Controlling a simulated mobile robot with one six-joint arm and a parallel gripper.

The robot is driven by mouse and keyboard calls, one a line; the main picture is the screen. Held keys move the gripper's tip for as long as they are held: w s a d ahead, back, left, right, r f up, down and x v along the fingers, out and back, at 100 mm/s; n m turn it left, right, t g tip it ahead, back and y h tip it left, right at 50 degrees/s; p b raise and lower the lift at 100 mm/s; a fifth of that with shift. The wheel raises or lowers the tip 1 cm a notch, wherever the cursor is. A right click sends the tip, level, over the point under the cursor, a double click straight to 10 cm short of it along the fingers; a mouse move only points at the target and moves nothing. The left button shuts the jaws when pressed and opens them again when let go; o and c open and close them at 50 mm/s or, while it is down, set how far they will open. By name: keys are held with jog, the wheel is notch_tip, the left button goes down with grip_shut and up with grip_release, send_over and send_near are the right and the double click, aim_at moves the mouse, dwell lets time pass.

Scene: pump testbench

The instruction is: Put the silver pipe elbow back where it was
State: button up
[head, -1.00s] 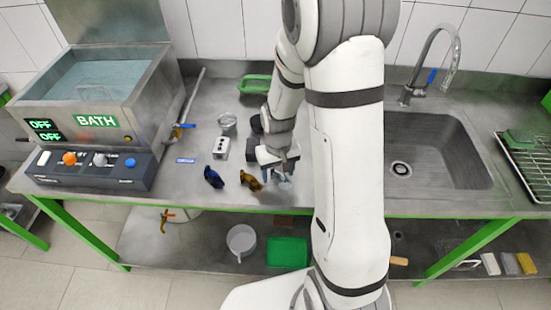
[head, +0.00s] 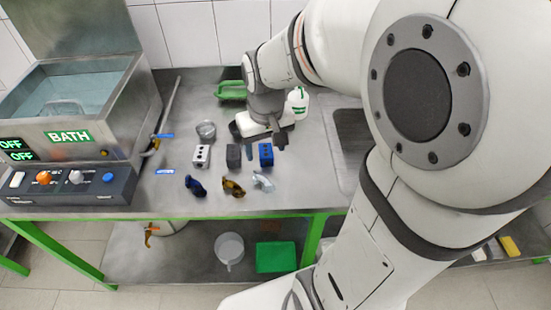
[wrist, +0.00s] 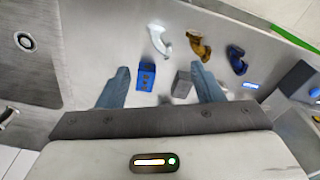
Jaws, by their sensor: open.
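The silver pipe elbow (head: 263,181) lies on the steel bench near its front edge, right of the brass elbow (head: 233,188) and the dark blue elbow (head: 195,186). In the wrist view the silver elbow (wrist: 158,40) lies beyond my fingertips, with the brass elbow (wrist: 199,46) and blue elbow (wrist: 236,59) to its right. My gripper (head: 265,146) is open and empty, behind the silver elbow and apart from it. In the wrist view its two blue-grey fingers (wrist: 160,68) are spread wide, with the blue block (wrist: 146,76) showing between them.
Behind the elbows stand a pale block (head: 201,156), a dark grey block (head: 233,157) and the blue block (head: 266,155). A cup (head: 206,130), a green tray (head: 232,91) and a white bottle (head: 297,103) are further back. The bath (head: 70,120) is at left, the sink (head: 350,145) at right.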

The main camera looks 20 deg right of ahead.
jog(key=s+r+t, duration=0.2)
jog(key=s+r, duration=0.2)
jog(key=s, duration=0.6)
jog(key=shift+r, duration=0.35)
jog(key=shift+a, duration=0.1)
dwell(0.5)
